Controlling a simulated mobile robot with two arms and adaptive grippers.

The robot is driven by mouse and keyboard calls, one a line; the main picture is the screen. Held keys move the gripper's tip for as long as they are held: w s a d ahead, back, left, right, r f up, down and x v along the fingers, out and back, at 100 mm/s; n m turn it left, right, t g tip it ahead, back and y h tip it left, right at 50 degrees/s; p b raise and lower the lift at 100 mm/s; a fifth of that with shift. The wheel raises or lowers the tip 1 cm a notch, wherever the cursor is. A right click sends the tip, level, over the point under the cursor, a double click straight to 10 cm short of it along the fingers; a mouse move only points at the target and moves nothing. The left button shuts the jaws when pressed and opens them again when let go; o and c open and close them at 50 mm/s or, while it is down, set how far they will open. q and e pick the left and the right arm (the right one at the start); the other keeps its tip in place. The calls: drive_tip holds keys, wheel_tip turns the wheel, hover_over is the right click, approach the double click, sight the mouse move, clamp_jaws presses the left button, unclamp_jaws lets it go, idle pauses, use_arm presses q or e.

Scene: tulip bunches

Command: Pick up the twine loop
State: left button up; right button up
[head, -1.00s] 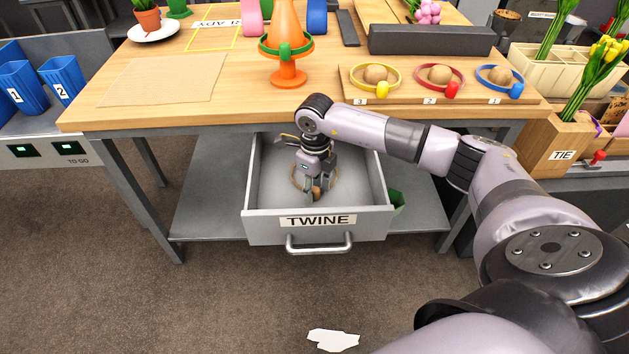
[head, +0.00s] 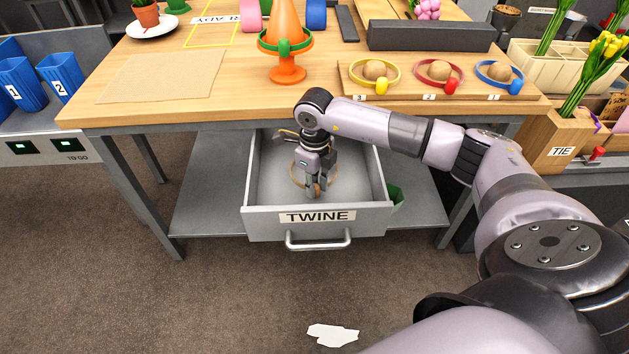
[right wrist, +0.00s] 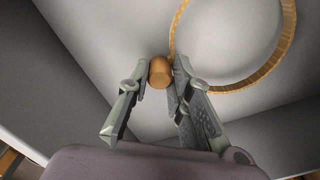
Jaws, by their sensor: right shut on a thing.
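The twine loop is a thin tan ring (head: 294,181) in the open grey drawer labelled TWINE (head: 346,216), with a brown wooden bead on its edge. In the head view my right gripper (head: 317,191) points down into the drawer and hides part of the loop. In the right wrist view its two fingertips (right wrist: 159,80) are shut on the bead (right wrist: 160,72). The ring (right wrist: 284,50) extends from the bead to the upper right. It looks at or close to the drawer floor; I cannot tell whether it touches. My left gripper is not in view.
The drawer's walls surround the gripper, and the wooden table top (head: 215,95) overhangs behind. A tray (head: 350,95) with coloured rings and an orange cone (head: 286,72) stand on the table. The floor in front of the drawer is mostly clear, with one white scrap (head: 333,335).

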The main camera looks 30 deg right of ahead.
drive_tip(key=s+a, duration=0.1)
drive_tip(key=s, duration=0.1)
drive_tip(key=s+a, duration=0.1)
drive_tip(key=s, duration=0.1)
drive_tip(key=s+a, duration=0.1)
drive_tip(key=s, duration=0.1)
drive_tip(key=shift+a, duration=0.35)
use_arm(q)
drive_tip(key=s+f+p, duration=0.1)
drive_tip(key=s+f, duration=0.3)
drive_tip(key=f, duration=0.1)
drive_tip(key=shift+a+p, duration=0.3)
drive_tip(key=shift+p, duration=0.05)
use_arm(e)
wheel_tip(320, 180, up, 14)
drive_tip(key=shift+w, duration=0.15)
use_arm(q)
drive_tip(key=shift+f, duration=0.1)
use_arm(e)
drive_tip(key=shift+d+f, duration=0.1)
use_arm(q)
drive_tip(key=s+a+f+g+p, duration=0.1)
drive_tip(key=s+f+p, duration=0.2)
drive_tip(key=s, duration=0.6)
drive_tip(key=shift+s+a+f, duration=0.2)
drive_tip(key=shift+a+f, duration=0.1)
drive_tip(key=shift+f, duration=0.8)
use_arm(e)
drive_tip(key=shift+r, duration=2.25)
